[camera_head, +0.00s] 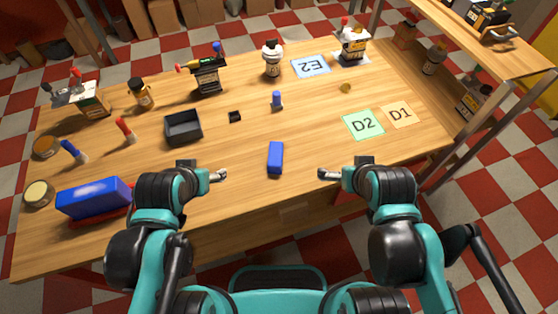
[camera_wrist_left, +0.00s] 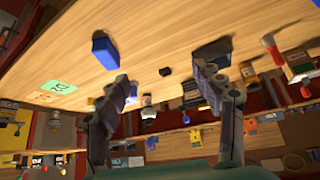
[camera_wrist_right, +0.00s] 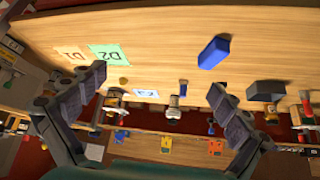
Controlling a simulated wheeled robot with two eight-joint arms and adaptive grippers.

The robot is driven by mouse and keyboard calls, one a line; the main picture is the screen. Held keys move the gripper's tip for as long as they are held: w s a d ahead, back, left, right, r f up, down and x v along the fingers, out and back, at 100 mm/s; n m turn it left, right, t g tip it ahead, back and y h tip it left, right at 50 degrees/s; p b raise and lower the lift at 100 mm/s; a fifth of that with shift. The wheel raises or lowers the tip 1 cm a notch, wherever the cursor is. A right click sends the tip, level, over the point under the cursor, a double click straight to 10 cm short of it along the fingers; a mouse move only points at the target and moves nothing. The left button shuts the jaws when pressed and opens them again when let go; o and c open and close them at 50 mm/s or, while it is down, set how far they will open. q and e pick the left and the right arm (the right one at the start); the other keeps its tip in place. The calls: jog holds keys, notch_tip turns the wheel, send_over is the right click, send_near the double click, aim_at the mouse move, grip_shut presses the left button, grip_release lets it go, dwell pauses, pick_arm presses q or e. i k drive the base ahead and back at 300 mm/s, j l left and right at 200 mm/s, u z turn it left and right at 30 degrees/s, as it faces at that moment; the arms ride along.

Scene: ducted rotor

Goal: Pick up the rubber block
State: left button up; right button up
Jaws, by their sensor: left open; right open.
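A plain blue block (camera_head: 275,158), which looks like the rubber block, lies on the table near its front edge, between my two grippers. It also shows in the left wrist view (camera_wrist_left: 104,50) and in the right wrist view (camera_wrist_right: 214,52). My left gripper (camera_head: 222,175) is to the left of the block, open and empty. My right gripper (camera_head: 322,174) is to the right of it, open and empty. Neither gripper touches the block. Both wrist views show spread fingers with nothing held between them.
A larger blue block (camera_head: 94,198) rests on a red base at the left. A dark open tray (camera_head: 183,127), a small black piece (camera_head: 235,116) and a small blue bottle (camera_head: 277,100) stand behind. Cards D2 (camera_head: 362,124) and D1 (camera_head: 401,114) lie right. Table around the block is clear.

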aim_at(276, 148)
jog(key=l+u, duration=0.2)
jog(key=u, duration=0.2)
jog(key=l+u, duration=0.25)
jog(key=u, duration=0.15)
jog(key=l+u, duration=0.2)
jog(key=u, duration=0.25)
jog(key=k+l+u, duration=0.1)
jog(key=u, duration=0.3)
